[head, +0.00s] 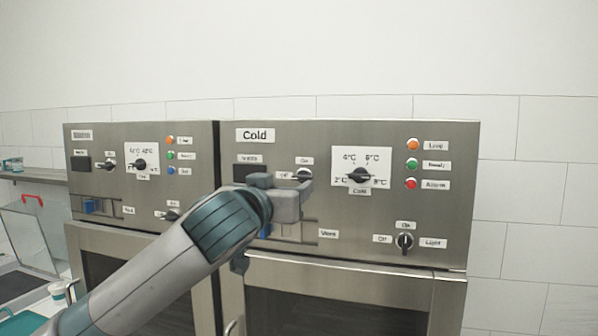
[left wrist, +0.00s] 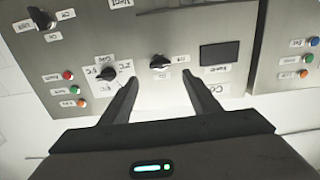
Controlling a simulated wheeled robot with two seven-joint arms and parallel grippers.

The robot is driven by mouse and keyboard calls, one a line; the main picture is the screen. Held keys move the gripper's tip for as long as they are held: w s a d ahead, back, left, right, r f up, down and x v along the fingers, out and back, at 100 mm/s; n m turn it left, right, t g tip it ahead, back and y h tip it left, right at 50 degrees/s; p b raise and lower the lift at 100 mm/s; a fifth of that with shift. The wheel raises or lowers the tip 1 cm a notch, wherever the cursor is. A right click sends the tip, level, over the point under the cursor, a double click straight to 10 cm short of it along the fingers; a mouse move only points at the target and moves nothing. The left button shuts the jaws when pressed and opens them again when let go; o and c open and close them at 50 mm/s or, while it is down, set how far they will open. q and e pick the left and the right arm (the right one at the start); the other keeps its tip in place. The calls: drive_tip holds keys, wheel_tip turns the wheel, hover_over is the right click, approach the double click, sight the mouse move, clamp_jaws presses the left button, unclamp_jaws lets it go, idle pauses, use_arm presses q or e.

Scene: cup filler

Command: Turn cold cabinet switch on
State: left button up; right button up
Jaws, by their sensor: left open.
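The cold cabinet (head: 390,215) has a steel panel marked "Cold". Its black power switch (left wrist: 159,62) shows in the left wrist view, where the panel appears upside down. The switch handle lies roughly sideways in that view. Contact with the switch cannot be made out. My right gripper is not in view.
The temperature knob (head: 359,175) is right of the switch in the head view, with the light switch (head: 404,241) lower right. Orange, green and red lamps (head: 412,164) line the right side. A similar cabinet (head: 95,200) stands at left. A shelf (head: 35,175) is at far left.

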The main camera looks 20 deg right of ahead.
sight(300, 179)
use_arm(q)
drive_tip(key=p+x, duration=0.3)
drive_tip(key=x, duration=0.5)
drive_tip(key=shift+r, duration=0.15)
drive_tip(key=shift+w+d+p, duration=0.35)
drive_tip(key=shift+w+p, duration=0.05)
drive_tip(key=shift+w, duration=0.1)
drive_tip(key=c, duration=1.1)
